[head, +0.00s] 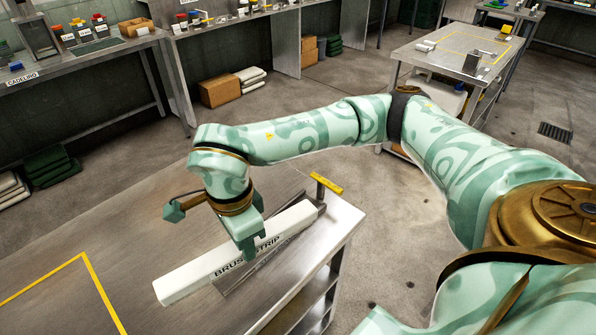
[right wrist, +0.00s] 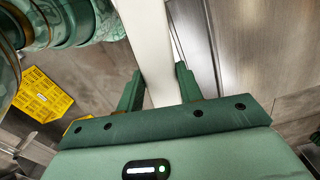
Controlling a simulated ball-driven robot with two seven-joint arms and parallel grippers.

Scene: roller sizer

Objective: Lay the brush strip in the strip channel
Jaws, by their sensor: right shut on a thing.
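The brush strip is a long white bar with dark lettering on its side (head: 185,282), lying diagonally along the right part of the metal table. In the right wrist view the white strip (right wrist: 148,45) runs between my two green fingers. My right gripper (head: 246,248) points down and is shut on the strip near its middle. I cannot tell whether the strip touches the table. My left gripper is out of view.
A small post with a yellow top (head: 327,184) stands by the table's far right corner. A yellow line (head: 100,290) marks the table (head: 130,245) at the left, where the top is clear.

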